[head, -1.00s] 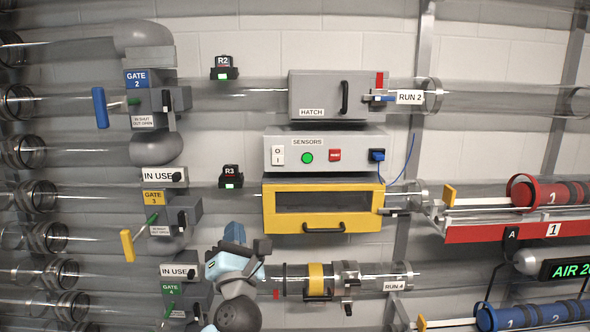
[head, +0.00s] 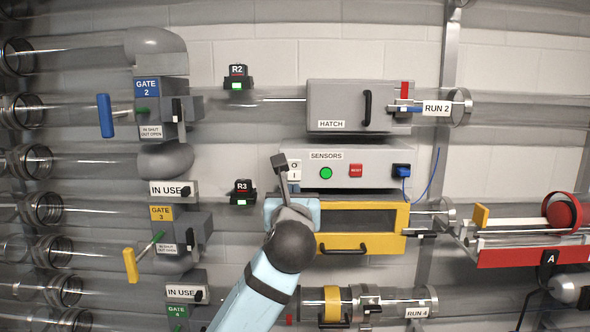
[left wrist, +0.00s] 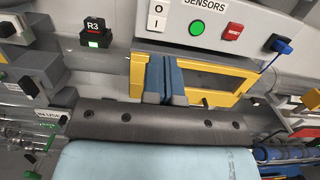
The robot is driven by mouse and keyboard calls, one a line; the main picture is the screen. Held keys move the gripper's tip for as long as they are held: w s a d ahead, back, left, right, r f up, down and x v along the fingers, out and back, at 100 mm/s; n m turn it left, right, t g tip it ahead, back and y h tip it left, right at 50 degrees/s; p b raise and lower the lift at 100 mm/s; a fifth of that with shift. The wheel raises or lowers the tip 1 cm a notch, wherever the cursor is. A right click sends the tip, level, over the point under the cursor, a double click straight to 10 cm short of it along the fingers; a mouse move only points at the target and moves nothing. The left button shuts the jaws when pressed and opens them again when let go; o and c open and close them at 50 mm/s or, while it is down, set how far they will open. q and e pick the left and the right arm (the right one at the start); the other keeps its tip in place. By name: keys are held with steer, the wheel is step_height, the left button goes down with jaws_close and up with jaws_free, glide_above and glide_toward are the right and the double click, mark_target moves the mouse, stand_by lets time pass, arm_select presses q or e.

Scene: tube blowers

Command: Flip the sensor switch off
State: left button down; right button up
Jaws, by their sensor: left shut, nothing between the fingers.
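The grey sensor box (head: 372,165) carries the label SENSORS. Its switch (head: 295,170) is a white rocker marked O above I at the box's left end, and it also shows in the left wrist view (left wrist: 157,16). Which side is pressed in is too small to tell. A green light (head: 326,173) is lit beside it.
A red reset button (head: 356,170) and a blue plug (head: 402,170) sit right of the light. The yellow-framed drawer (head: 392,246) is directly below the box, and the grey hatch (head: 340,103) above. The R3 indicator (head: 242,192) stands to the left.

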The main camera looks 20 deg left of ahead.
mark_target(296, 164)
arm_select(q)
steer(key=p+x, duration=0.2)
steer(key=x, duration=1.1)
steer(key=shift+r+p, duration=0.1)
steer(key=shift+p, duration=0.25)
steer(key=shift+w+a, duration=0.1)
steer(key=shift+w, duration=0.25)
